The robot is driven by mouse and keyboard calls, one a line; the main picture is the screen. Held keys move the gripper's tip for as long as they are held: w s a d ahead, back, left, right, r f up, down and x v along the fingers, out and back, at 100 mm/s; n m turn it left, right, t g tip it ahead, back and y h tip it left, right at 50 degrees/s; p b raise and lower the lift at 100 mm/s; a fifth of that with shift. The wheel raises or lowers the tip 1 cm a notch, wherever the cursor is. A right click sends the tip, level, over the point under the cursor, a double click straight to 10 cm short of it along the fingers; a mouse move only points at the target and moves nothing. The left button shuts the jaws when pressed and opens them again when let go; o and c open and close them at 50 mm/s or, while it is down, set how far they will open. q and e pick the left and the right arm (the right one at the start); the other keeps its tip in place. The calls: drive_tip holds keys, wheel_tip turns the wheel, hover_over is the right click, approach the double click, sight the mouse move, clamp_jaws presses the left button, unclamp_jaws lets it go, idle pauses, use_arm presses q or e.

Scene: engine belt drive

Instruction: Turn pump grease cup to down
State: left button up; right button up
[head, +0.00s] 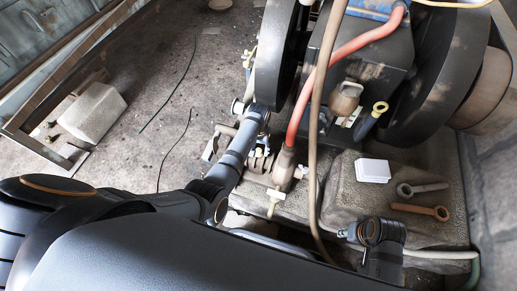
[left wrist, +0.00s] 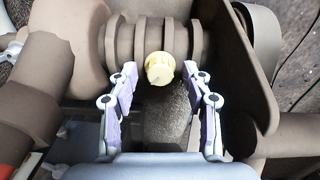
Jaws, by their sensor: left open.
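The pump grease cup (left wrist: 160,69) is a small cream-yellow knob on the brown ribbed pump body (left wrist: 125,38). In the left wrist view it is seen nearly end-on, so I cannot tell which way it points. My left gripper (left wrist: 160,78) is open, with one finger on each side of the cup. A gap shows on both sides, and nothing is held. In the head view my left arm reaches over the pump (head: 256,165), and the gripper's fingers are hard to make out there. My right gripper does not show clearly.
A black flywheel (head: 276,55) stands close beyond my left wrist. A red hose (head: 330,75) and a tan hose (head: 317,110) run just right of the pump. Open floor is at left.

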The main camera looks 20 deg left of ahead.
use_arm(q)
clamp_jaws()
